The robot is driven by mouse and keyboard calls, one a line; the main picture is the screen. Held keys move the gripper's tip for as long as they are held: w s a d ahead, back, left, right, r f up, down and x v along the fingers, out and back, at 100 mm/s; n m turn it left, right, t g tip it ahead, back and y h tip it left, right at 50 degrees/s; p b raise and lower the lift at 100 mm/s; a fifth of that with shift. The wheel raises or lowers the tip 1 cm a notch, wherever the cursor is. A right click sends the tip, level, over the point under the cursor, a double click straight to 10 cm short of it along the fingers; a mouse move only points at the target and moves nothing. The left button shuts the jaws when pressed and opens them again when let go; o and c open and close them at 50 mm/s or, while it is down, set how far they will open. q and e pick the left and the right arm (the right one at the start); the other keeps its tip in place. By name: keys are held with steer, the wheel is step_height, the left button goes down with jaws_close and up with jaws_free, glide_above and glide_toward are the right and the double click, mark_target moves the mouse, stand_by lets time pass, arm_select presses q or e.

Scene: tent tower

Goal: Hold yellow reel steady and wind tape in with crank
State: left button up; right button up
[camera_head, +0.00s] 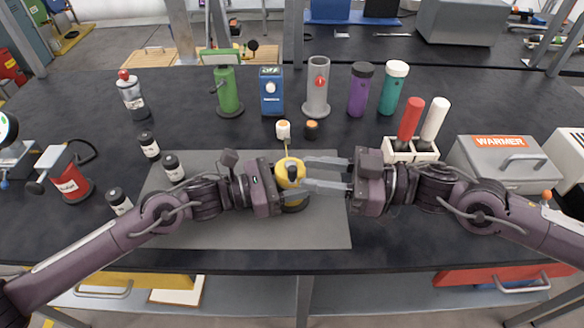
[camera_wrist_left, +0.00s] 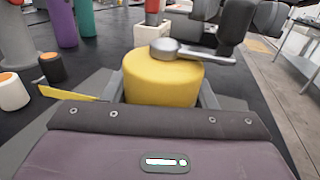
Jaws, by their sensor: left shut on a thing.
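The yellow reel (camera_head: 291,170) stands upright on the grey mat (camera_head: 325,235). My left gripper (camera_head: 289,183) is shut around its sides; its fingers also flank the reel (camera_wrist_left: 165,82) in the left wrist view. A grey crank arm (camera_wrist_left: 195,52) lies across the reel's top and points right. A narrow yellow tape (camera_wrist_left: 68,93) sticks out of the reel, and in the head view it runs towards the back. My right gripper (camera_head: 306,174) is open, its fingertips close to the reel's right side. I cannot tell whether it touches the crank.
A white orange-topped jar (camera_head: 283,130) and a black orange-topped jar (camera_head: 311,129) stand just behind the reel. Several small black bottles (camera_head: 172,167) stand left. A holder with red and white handles (camera_head: 411,152) stands right. The mat's front part is clear.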

mark_target(292, 168)
steer(key=shift+w+a, duration=0.2)
steer(key=shift+a, duration=1)
steer(key=shift+w+a, duration=0.2)
steer(key=shift+a, duration=0.95)
jaws_close()
